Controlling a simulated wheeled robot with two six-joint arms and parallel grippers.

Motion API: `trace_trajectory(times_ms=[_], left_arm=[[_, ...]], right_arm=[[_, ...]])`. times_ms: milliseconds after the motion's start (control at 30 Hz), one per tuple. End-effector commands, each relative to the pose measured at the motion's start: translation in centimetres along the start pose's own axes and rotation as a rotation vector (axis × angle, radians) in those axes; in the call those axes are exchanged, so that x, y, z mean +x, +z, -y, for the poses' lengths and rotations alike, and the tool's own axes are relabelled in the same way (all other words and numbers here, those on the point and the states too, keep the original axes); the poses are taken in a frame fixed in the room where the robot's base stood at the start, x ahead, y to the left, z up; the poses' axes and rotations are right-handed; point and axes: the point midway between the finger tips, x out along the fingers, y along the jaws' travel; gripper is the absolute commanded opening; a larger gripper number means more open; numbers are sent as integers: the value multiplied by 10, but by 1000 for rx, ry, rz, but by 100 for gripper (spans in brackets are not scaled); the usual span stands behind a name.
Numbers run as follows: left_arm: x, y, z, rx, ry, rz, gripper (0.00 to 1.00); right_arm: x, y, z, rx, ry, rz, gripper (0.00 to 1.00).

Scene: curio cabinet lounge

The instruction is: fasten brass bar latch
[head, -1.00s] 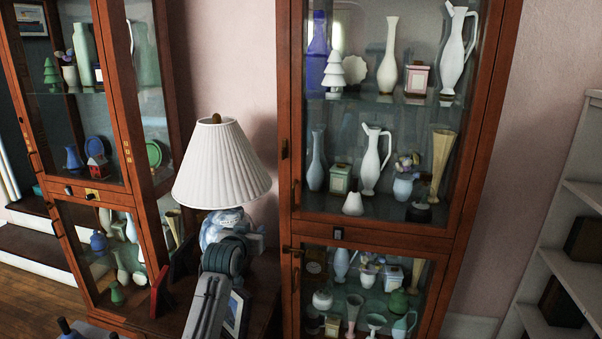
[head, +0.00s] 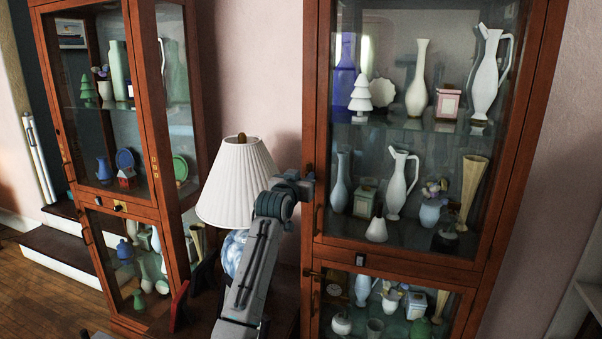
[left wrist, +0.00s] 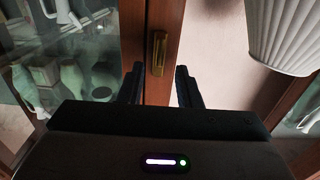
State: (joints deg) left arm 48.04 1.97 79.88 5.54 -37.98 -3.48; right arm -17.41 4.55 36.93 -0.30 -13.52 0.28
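The wooden curio cabinet with glass doors (head: 312,110) stands right of centre in the head view. My left gripper (head: 306,188) is at the left edge of its upper door, and its fingers are hard to make out there. In the left wrist view my left gripper (left wrist: 158,72) is open and empty, its two fingers apart. An upright brass fitting (left wrist: 158,53) on the wooden frame shows between and beyond the fingertips; I cannot tell whether they touch it. A small horizontal bar (head: 311,273) sits at the lower door's left edge. My right gripper is not in view.
A lamp with a white pleated shade (head: 240,180) stands close beside my left arm, left of the cabinet. A second glass cabinet (head: 150,205) stands further left. Vases and ornaments fill the shelves behind the glass. A white shelf unit (head: 580,310) is at the right edge.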

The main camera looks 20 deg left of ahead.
Motion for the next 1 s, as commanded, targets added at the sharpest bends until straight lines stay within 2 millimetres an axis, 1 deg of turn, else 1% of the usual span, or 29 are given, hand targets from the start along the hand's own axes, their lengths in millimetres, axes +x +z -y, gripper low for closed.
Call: trace_trajectory(times_ms=[100, 200, 500, 533, 667, 700, 1000], left_arm=[[11, -1, 0, 0, 0, 1, 31], [15, 0, 0, 0, 0, 1, 31], [16, 1, 0, 0, 0, 0, 31], [16, 1, 0, 0, 0, 0, 27], [16, 1, 0, 0, 0, 0, 1], [16, 1, 0, 0, 0, 0, 0], [16, 1, 0, 14, 0, 0, 0]], right_arm=[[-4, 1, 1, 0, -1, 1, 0], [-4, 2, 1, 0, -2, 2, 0], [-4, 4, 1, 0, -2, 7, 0], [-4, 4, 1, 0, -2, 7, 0], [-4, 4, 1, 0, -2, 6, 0], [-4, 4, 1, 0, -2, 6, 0], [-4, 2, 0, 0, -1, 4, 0]])
